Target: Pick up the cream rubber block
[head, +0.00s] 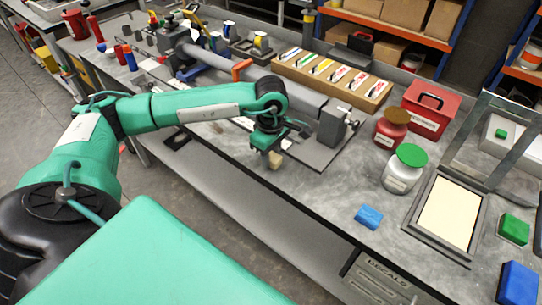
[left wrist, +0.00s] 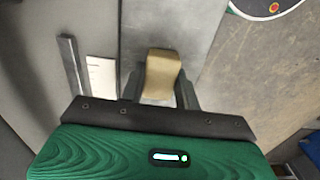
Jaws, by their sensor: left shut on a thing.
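The cream rubber block (left wrist: 161,74) is between the two fingers of my left gripper (left wrist: 158,95) in the left wrist view. The fingers touch its sides and its far end sticks out past them. In the head view the block (head: 275,160) shows as a small tan piece below my left gripper (head: 270,150), over the front part of the grey workbench (head: 310,195). I cannot tell whether the block touches the bench. My right gripper is not in view.
A grey clamp fixture (head: 335,122) stands just right of the gripper. A blue block (head: 369,217), a white jar with green lid (head: 403,168), a red jar (head: 391,130) and a framed screen (head: 447,212) stand further right. The bench front between gripper and blue block is clear.

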